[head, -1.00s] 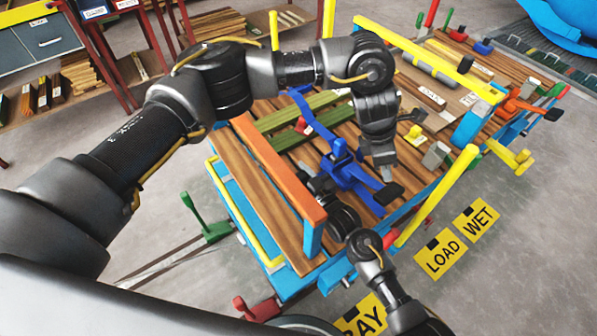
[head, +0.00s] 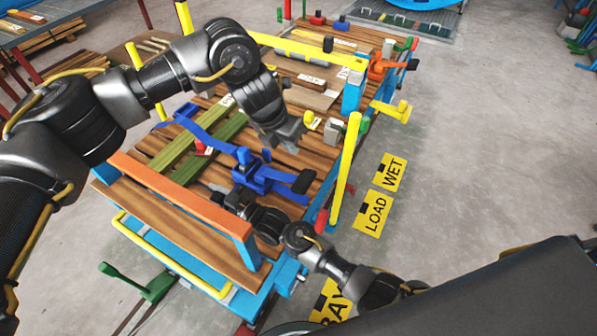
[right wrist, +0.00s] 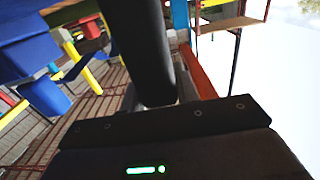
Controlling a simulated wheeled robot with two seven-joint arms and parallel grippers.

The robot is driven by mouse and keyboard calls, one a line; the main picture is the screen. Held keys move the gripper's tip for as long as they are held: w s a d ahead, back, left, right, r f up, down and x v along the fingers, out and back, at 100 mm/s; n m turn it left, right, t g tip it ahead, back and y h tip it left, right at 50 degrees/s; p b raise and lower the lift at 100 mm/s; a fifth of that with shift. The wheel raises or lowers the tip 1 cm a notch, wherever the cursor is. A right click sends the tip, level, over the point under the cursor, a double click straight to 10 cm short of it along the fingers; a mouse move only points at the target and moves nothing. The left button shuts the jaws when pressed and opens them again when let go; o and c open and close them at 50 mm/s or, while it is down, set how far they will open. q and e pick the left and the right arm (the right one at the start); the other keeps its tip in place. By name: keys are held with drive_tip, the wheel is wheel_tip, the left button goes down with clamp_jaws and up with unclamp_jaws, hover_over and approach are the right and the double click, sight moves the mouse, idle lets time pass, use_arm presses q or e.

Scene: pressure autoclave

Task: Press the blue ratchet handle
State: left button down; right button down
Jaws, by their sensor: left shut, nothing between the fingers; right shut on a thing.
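The blue ratchet (head: 256,174) sits on the slatted wooden deck of the cart in the head view, with a blue strap (head: 196,128) running from it to the upper left. Its handle points right and ends in a black grip (head: 303,181). My left gripper (head: 293,146) is shut and empty, just beyond the black grip in the picture and apart from it. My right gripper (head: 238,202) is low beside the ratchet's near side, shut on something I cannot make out. In the right wrist view a blue part (right wrist: 30,45) shows at the left and a black bar-like part crosses the middle.
An orange rail (head: 180,190) runs along the deck left of my right gripper. A yellow post (head: 346,170) stands at the right edge of the cart. Green slats (head: 215,145) lie beyond the ratchet. Yellow LOAD (head: 374,213) and WET (head: 391,172) floor signs lie right of the cart.

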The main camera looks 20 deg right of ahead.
use_arm(q)
drive_tip(key=m, duration=1.1)
drive_tip(key=r+m, duration=0.1)
drive_tip(key=m, duration=1.1)
drive_tip(key=a+r+m, duration=0.1)
drive_tip(key=m, duration=1.1)
drive_tip(key=shift+s+a+r+t+y, duration=0.1)
drive_tip(key=shift+t+y, duration=0.2)
approach(302, 178)
drive_tip(key=x, duration=0.5)
drive_tip(key=shift+w, duration=0.25)
drive_tip(key=shift+f, duration=0.6)
drive_tip(key=shift+s, duration=0.1)
